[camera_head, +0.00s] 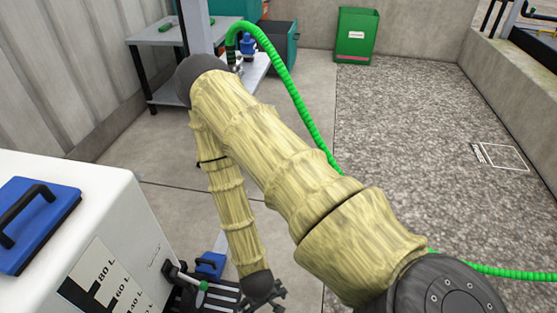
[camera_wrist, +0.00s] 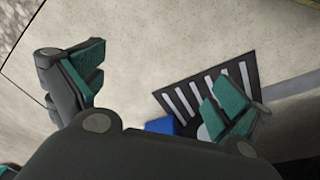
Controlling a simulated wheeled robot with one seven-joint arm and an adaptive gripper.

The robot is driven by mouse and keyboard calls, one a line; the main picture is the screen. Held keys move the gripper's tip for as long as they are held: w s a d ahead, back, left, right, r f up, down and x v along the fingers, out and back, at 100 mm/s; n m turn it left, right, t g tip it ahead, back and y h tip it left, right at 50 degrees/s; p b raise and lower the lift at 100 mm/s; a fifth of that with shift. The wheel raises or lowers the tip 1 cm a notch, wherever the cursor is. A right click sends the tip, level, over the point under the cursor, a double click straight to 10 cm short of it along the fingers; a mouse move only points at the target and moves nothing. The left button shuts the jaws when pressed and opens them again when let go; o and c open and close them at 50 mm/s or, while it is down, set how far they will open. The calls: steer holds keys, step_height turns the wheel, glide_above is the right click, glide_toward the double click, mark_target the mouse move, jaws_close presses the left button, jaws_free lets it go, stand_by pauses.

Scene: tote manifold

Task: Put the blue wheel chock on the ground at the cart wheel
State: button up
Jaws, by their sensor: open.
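A small blue block (camera_head: 210,264), which looks like the wheel chock, is low in the head view beside the white cart (camera_head: 70,190). My gripper (camera_head: 264,294) is down to its right, apart from it. The blue block (camera_wrist: 160,125) shows there at the edge of a dark grate, partly hidden by my gripper's body. I cannot make out the cart wheel clearly in either view.
A tap with a green handle (camera_head: 202,286) juts from the cart. A green hose (camera_head: 290,90) runs behind my arm. Bare concrete (camera_head: 165,210) lies behind the cart; gravel (camera_head: 410,130) is at right.

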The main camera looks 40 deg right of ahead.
steer(key=s+r+n+y, duration=0.1)
steer(key=s+r, duration=0.1)
steer(key=s, duration=0.5)
steer(key=shift+s+a+r+g, duration=0.15)
steer(key=shift+s+r+g, duration=0.15)
steer(key=shift+r+g, duration=0.1)
